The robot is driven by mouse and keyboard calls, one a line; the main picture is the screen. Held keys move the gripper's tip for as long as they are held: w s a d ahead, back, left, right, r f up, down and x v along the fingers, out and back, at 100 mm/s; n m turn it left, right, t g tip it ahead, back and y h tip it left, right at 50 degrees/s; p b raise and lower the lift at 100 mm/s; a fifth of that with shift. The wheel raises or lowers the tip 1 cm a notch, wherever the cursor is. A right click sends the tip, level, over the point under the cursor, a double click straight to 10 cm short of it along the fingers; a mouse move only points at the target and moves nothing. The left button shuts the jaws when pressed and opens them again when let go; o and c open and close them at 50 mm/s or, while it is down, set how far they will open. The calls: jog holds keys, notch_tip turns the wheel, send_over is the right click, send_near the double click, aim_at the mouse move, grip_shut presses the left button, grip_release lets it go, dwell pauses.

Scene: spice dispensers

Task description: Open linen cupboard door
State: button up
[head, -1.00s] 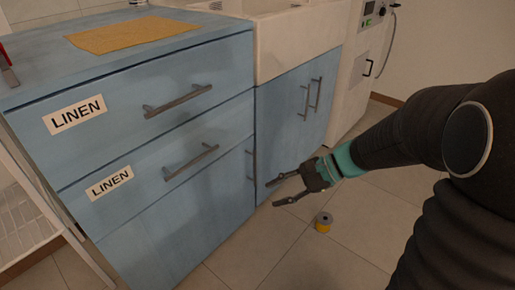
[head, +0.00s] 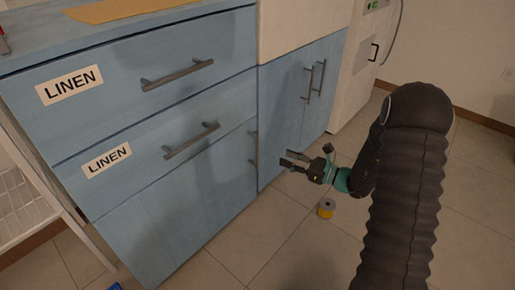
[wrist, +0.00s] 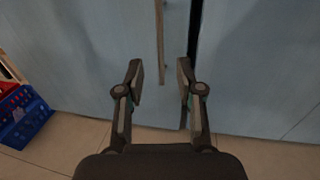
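The linen cupboard door (head: 178,222) is the plain blue panel below two drawers labelled LINEN, and it looks shut in the head view. Its upright bar handle (head: 254,148) is near the door's right edge. In the wrist view the handle (wrist: 160,45) runs down from the top, in line with the space between my fingers. A dark vertical gap (wrist: 194,45) shows right of it. My gripper (head: 288,158) is open and empty, to the right of the handle in the head view. In the wrist view the open fingers (wrist: 160,72) point at the door front, apparently not touching the handle.
Blue double doors (head: 302,105) with upright handles stand to the right under a white sink front. A yellow-and-grey spool (head: 326,208) lies on the tiled floor close to my gripper. A white rack (head: 30,190) stands at left. A blue crate (wrist: 22,115) shows in the wrist view.

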send_over(257, 164)
jog(key=shift+w+b, duration=0.25)
jog(key=shift+b, duration=0.05)
grip_shut()
